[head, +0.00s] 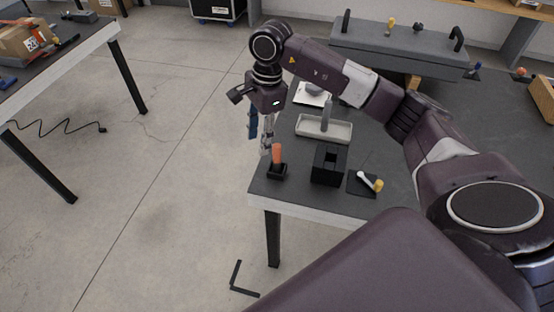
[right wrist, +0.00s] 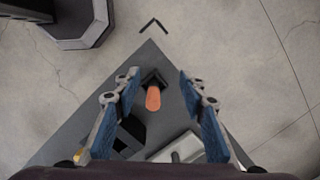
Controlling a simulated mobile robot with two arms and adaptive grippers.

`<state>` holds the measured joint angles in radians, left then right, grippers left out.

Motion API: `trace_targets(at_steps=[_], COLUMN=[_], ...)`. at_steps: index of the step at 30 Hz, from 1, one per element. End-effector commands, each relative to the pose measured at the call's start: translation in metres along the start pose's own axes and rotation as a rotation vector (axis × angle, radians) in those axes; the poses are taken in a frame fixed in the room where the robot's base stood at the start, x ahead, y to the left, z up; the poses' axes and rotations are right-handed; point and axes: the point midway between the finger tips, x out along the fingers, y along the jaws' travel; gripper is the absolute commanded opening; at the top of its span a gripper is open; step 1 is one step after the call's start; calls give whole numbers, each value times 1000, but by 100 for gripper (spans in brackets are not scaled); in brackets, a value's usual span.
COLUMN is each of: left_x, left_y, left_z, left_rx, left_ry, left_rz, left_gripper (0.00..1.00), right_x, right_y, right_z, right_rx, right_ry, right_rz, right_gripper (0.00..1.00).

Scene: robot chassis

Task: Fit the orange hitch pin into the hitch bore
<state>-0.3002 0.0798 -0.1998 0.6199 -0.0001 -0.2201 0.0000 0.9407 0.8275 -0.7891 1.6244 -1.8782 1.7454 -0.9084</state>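The orange hitch pin (head: 277,153) stands upright in a small black holder (head: 277,172) at the table's near left corner. It also shows in the right wrist view (right wrist: 153,98). A black block with a dark opening in its top (head: 329,167), apparently the hitch bore, stands just right of the pin; it is partly hidden in the right wrist view (right wrist: 130,134). My right gripper (head: 266,143) points down above and beside the pin. In the right wrist view its blue-padded fingers (right wrist: 159,78) are wide apart, with the pin seen between them, not touching. My left gripper is out of view.
A pale tray (head: 340,136) with a grey upright piece stands behind the block. A yellow-ended white piece (head: 370,182) lies on a dark pad to the right. The table edge (head: 310,205) is close to the holder. Open floor lies left.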

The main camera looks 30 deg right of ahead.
Motion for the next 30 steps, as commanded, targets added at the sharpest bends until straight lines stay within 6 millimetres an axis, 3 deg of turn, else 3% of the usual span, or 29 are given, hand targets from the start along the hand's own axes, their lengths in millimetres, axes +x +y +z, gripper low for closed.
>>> trace_targets(at_steps=[3,6,17,24,30], left_x=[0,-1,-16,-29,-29], left_y=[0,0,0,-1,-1], left_z=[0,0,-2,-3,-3], left_rx=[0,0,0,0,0], left_ry=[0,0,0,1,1], left_rz=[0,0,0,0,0], left_gripper=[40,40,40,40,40], right_x=[-15,-18,16,48,57], right_y=[0,2,6,9,9], right_z=[-36,-47,-53,-58,-59], right_rx=[9,12,13,13,12], right_ry=[112,149,151,149,149], right_rz=[16,26,31,29,26], right_gripper=[39,39,39,39,39])
